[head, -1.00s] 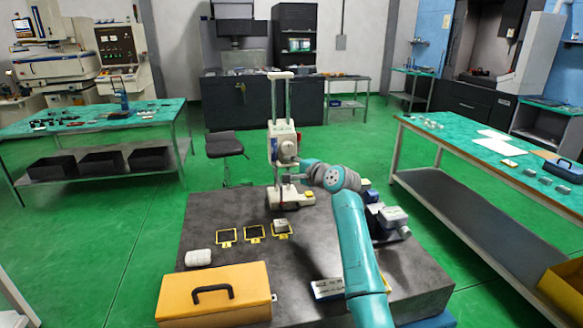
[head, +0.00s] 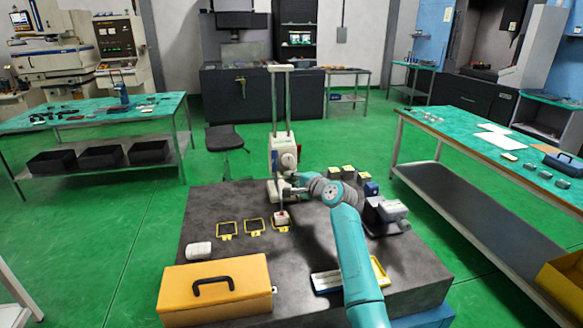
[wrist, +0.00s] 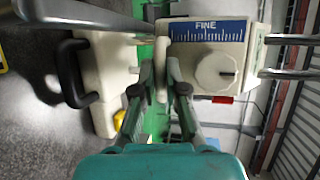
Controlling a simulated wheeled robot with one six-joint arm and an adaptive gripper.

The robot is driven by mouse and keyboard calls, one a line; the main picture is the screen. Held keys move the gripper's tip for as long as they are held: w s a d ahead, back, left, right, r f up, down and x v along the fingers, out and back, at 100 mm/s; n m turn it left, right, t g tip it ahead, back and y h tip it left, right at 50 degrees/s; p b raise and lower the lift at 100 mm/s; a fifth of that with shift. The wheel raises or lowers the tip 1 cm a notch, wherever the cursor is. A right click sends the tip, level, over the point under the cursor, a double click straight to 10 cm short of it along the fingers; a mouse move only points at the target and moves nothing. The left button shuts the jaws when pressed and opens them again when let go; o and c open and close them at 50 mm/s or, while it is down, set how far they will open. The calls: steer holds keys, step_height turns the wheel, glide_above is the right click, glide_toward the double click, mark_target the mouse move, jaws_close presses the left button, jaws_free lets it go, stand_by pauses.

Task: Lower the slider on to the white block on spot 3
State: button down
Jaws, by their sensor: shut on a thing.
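The slider (head: 284,155) is a cream box with a round dial on the twin posts of a tall stand. In the wrist view the slider (wrist: 250,52) shows a blue FINE scale. My gripper (wrist: 162,78) is shut on a thin cream tab beside the dial box; it is small in the head view (head: 297,189). The white block (head: 281,223) lies on spot 3 (head: 289,228), the right one of three yellow-framed spots. The slider's tip is over the block and partly hides it; I cannot tell whether they touch.
Spots 1 (head: 226,229) and 2 (head: 254,226) hold no block. A white ribbed object (head: 199,250) and an orange toolbox (head: 214,287) stand at the front left. A grey vise (head: 388,215) and several small blocks (head: 347,171) are on the right.

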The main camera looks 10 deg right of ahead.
steer(key=shift+f, duration=0.35)
steer(key=c, duration=1.2)
jaws_free()
steer(key=shift+r, duration=0.1)
steer(key=v, duration=1.2)
steer(key=shift+d, duration=0.1)
